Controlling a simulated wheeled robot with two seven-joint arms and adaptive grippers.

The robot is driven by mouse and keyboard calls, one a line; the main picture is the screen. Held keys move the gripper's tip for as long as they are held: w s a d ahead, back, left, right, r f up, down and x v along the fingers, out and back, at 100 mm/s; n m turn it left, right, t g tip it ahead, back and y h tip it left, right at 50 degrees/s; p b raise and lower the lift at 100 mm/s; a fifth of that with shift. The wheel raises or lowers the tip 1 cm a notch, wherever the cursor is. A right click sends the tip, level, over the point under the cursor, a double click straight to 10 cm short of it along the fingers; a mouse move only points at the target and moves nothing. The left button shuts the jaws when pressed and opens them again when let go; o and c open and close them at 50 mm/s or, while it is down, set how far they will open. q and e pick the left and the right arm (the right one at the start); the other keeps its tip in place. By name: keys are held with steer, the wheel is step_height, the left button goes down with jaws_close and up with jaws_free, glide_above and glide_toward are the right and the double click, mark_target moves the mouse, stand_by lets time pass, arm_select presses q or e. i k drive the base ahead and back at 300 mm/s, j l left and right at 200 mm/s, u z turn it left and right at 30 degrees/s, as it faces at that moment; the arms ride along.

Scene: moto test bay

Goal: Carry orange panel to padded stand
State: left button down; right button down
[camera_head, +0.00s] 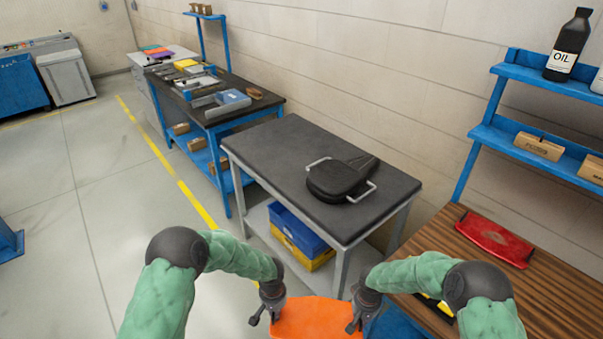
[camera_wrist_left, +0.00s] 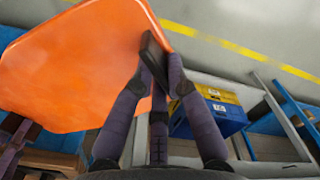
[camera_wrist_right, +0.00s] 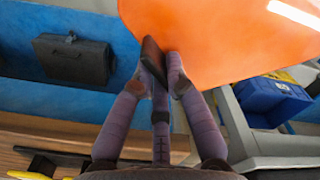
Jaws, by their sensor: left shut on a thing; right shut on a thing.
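The orange panel (camera_head: 316,318) is held between my two grippers at the bottom of the head view, in front of the grey-legged table. My left gripper (camera_head: 271,303) is shut on its left edge; the left wrist view shows the panel (camera_wrist_left: 75,65) between the fingers. My right gripper (camera_head: 361,312) is shut on its right edge, and the right wrist view shows the panel (camera_wrist_right: 235,45) at the fingertips. The nearest black-topped stand (camera_head: 270,150), apparently padded, is ahead. A black seat-like object (camera_head: 335,180) with silver handles lies on its top. The panel's near part is cut off.
Blue and yellow bins (camera_head: 298,232) sit on the stand's lower shelf. A wooden bench (camera_head: 550,290) with a red panel (camera_head: 494,242) is on the right, close to my right arm. A blue-legged table (camera_head: 215,110) with parts stands farther back.

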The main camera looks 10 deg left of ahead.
mark_target(273, 141)
steer(key=i+j, duration=0.8)
steer(key=j, duration=0.25)
steer(key=i+j, duration=0.75)
steer(key=j, duration=0.3)
